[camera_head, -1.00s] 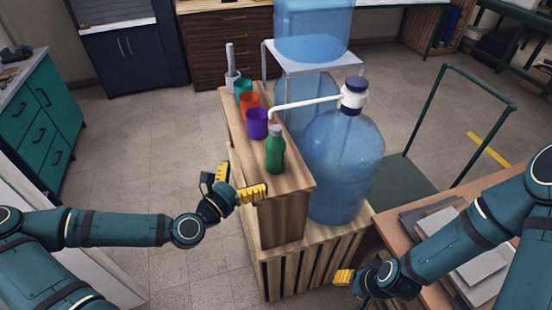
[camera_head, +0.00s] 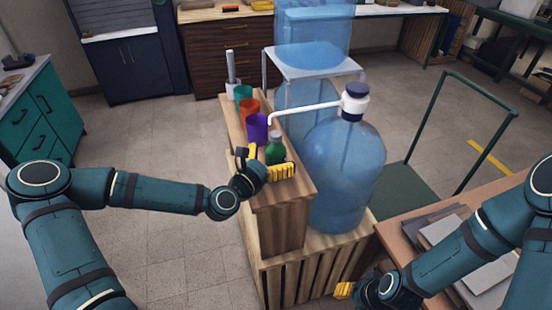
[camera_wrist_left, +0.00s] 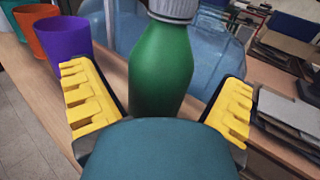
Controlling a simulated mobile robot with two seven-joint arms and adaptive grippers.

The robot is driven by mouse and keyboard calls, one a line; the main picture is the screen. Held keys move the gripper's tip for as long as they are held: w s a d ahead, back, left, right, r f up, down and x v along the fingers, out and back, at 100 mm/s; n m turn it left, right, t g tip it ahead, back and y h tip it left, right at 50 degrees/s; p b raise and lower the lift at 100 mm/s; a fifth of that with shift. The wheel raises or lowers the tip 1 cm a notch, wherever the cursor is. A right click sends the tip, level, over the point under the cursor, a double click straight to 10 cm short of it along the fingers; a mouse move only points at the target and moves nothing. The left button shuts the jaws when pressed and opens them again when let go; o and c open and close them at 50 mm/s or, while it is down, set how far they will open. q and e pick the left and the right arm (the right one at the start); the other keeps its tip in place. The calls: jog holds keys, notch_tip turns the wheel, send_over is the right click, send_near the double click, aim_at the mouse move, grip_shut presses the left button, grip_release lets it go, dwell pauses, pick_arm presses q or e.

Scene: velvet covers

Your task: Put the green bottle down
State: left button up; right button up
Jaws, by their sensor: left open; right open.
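The green bottle (camera_head: 275,148) has a grey cap and stands upright on the wooden stand (camera_head: 284,204). My left gripper (camera_head: 266,165) is open, with its yellow fingers on either side of the bottle. In the left wrist view the bottle (camera_wrist_left: 162,70) stands between the two spread fingers (camera_wrist_left: 160,105), with a gap showing on each side. The bottle's base is hidden behind my gripper. My right gripper (camera_head: 350,290) is open and empty, low in front of the crate and far from the bottle.
A purple cup (camera_head: 257,128), an orange cup (camera_head: 249,107) and a teal cup (camera_head: 243,92) stand in a row behind the bottle. A large blue water jug (camera_head: 345,165) with a white spout stands close on the right. A slatted crate (camera_head: 310,262) is below.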

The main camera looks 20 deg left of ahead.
pick_arm(q)
jog(key=shift+w+d, duration=0.15)
jog(key=shift+w, duration=0.4)
jog(key=c, duration=1.4)
jog(key=shift+r, duration=0.1)
